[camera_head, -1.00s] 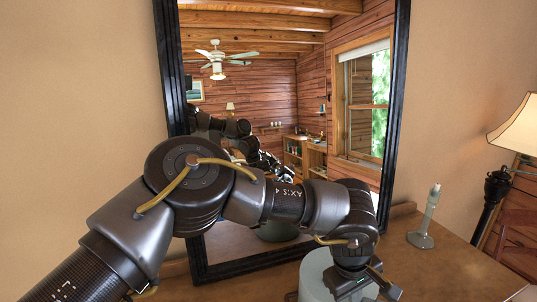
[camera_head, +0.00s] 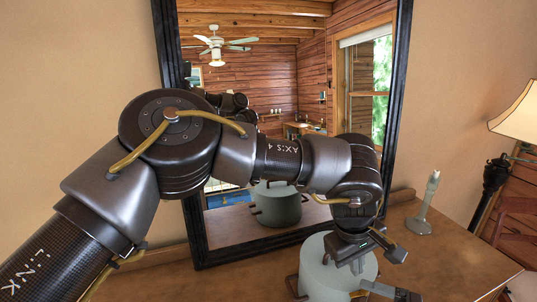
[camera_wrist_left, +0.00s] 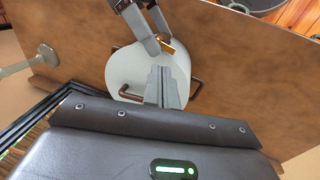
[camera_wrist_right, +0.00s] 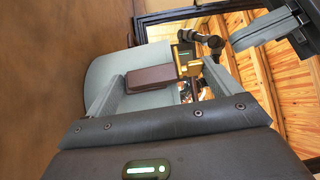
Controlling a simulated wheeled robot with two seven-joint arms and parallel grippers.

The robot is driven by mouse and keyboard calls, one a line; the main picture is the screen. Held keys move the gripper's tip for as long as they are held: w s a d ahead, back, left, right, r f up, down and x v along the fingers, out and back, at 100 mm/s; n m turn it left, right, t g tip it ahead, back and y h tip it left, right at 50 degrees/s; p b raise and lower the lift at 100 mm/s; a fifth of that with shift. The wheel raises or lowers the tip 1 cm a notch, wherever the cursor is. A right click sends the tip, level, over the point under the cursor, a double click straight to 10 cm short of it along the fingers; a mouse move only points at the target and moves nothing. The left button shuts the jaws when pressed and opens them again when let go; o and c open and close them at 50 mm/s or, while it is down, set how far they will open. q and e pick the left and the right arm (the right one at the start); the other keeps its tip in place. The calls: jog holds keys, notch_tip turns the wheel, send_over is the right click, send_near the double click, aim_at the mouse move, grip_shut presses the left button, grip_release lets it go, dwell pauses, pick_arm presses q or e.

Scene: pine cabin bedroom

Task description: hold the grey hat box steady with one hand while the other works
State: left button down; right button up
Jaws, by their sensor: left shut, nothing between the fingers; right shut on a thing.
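The grey hat box (camera_head: 320,280) stands on the wooden dresser top before the mirror. It is round and pale, with dark brown side handles; it also shows in the left wrist view (camera_wrist_left: 125,70). My left gripper (camera_head: 352,264) points down over the box with its fingers together and empty; contact with the lid is unclear. My right gripper (camera_wrist_right: 160,88) is shut on a brown piece (camera_wrist_right: 150,79) with brass beside it, near the box. Whether this piece belongs to the box is unclear. In the head view only a bit of the right gripper shows at the bottom.
A black-framed mirror (camera_head: 400,70) leans against the wall behind and reflects the box and my arm. A pale slender stand (camera_head: 424,210) is on the right of the dresser (camera_head: 440,255). A lamp (camera_head: 520,110) is farther right. The dresser between box and stand is clear.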

aim_at(358, 295)
pick_arm(q)
jog(key=shift+r, duration=0.25)
jog(key=shift+s+d+f, duration=0.1)
jog(key=shift+s+f, duration=0.3)
jog(key=shift+f, duration=0.6)
jog(key=shift+s+d+f, duration=0.1)
jog(key=shift+s+f, duration=0.25)
jog(key=shift+f, duration=0.7)
jog(key=shift+s+d+f, duration=0.1)
jog(key=shift+s+f, duration=0.3)
jog(key=shift+f, duration=0.6)
jog(key=shift+w+d+r, duration=0.1)
jog(key=shift+w+d, duration=0.2)
jog(key=shift+w, duration=0.1)
jog(key=shift+w+a, duration=0.1)
jog(key=shift+w, duration=0.15)
